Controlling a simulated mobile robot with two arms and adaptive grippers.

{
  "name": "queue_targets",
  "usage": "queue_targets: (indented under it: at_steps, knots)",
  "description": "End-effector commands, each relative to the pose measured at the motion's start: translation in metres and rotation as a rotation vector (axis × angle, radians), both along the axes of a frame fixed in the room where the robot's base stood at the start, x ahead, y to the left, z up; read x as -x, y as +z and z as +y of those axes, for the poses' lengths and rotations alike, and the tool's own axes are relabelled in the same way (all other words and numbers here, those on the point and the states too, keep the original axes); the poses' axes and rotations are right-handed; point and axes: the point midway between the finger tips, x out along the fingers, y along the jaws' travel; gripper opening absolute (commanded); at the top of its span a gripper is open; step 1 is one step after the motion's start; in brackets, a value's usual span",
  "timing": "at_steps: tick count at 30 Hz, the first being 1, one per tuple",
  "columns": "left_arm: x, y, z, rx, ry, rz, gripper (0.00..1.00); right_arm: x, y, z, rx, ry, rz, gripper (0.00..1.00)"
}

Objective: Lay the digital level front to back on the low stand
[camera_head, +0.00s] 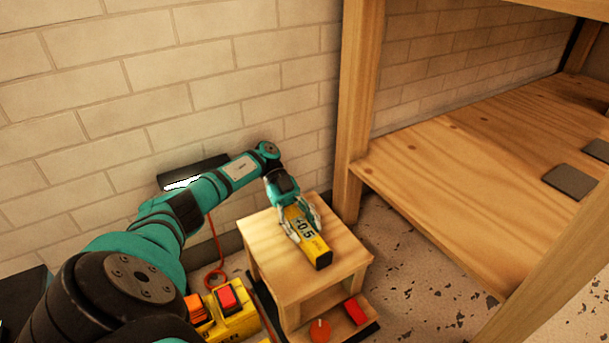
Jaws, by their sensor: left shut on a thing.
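The digital level (318,252) is a yellow bar with dark markings reading "+0.5" and a black end. It is at the top of the low stand (268,246), a small light-wood stand by the wall. Its long side runs roughly from the back of the stand toward its front, slightly slanted in the picture. My left gripper (302,222) reaches down from above and is shut on the level near its rear half, hiding part of it. I cannot tell whether the level's underside touches the stand. My right gripper is not in view.
A wooden shelf unit (470,170) with a post stands close on the right, with grey plates (570,181) on it. Yellow-and-red equipment (232,309) is left of the stand. A red block (355,311) and an orange knob (320,329) are low in front. A brick wall is behind.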

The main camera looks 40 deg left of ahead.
Motion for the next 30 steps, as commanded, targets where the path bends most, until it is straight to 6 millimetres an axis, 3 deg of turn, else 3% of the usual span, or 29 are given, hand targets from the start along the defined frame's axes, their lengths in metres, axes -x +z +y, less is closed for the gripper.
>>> queue_targets:
  at_steps: [19, 20, 25, 30]
  knots:
    - [-0.0004, -0.0097, -0.0001, 0.001, 0.001, -0.001, 0.00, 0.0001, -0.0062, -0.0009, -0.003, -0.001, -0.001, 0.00]
    - [-0.0004, -0.0090, -0.0001, 0.000, 0.001, -0.001, 0.42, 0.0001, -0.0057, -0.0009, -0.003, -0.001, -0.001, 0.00]
    - [-0.0003, -0.0091, -0.0001, 0.000, 0.001, -0.001, 0.64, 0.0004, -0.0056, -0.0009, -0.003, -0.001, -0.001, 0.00]
    - [-0.0002, -0.0092, -0.0001, 0.000, 0.001, 0.000, 0.65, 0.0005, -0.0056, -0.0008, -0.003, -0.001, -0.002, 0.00]
